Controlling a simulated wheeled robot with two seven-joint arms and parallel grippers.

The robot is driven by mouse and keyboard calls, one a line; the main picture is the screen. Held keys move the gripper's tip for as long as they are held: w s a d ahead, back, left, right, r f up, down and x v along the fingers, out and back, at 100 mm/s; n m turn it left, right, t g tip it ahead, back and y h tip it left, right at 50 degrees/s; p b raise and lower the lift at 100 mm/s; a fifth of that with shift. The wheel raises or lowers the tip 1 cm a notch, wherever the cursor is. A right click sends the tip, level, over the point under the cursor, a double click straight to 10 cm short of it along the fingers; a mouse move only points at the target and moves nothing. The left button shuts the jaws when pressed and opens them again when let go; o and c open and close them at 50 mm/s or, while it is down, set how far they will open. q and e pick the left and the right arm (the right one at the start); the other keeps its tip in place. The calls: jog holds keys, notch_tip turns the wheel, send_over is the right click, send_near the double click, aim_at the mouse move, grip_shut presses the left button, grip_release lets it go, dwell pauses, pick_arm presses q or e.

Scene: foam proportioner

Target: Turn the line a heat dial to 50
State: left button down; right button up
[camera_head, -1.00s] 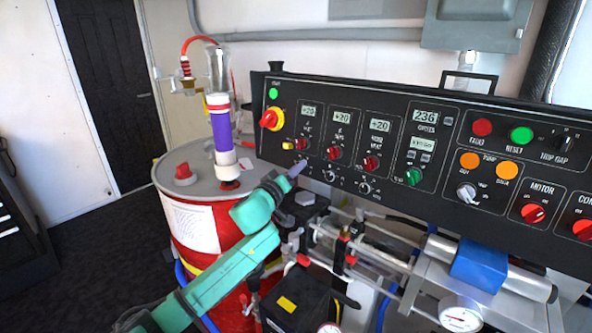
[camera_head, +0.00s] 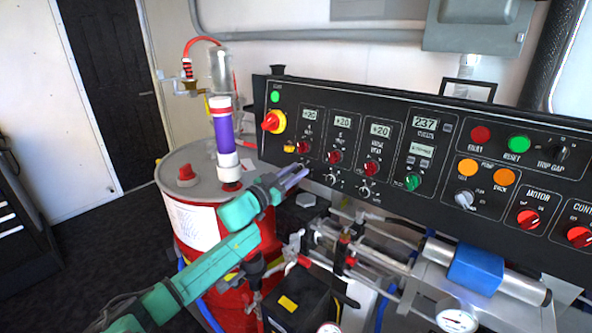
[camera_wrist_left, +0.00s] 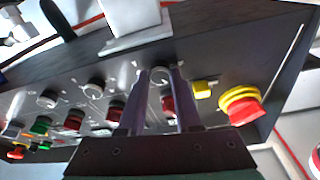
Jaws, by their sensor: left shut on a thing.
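The line A heat dial (camera_wrist_left: 160,76) is a small silver knob on the black control panel. In the left wrist view it sits between the fingertips of my left gripper (camera_wrist_left: 160,82), which is shut on it. In the head view my left gripper (camera_head: 302,172) reaches up to the panel from the lower left, and its fingers hide the dial there. The line A display (camera_head: 311,114) above appears to read +20. The dial's pointer and setting cannot be made out. My right gripper is not in view.
Two similar silver dials (camera_head: 330,178) (camera_head: 364,187) sit to the right, below red switches (camera_head: 335,157). A red-and-yellow knob (camera_head: 273,121) is at the panel's left end. A red drum (camera_head: 186,262) stands left of the panel; pipes and a gauge (camera_head: 457,315) lie below it.

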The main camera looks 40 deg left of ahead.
pick_arm(q)
jog(key=m+h, duration=0.1)
jog(key=m, duration=0.2)
jog(key=m+g+h+p, duration=0.1)
jog(key=m, duration=0.3)
jog(key=shift+a, duration=0.15)
jog(key=m, duration=0.3)
jog(key=m+g+h+p, duration=0.1)
jog(key=m, duration=0.2)
jog(key=shift+r+g+h, duration=0.1)
jog(key=shift+g+h, duration=0.2)
jog(key=shift+m, duration=0.4)
jog(key=c, duration=0.6)
grip_release()
jog(key=shift+a, duration=0.1)
jog(key=p+v, duration=0.1)
jog(key=v, duration=1.3)
jog(key=shift+s, duration=0.3)
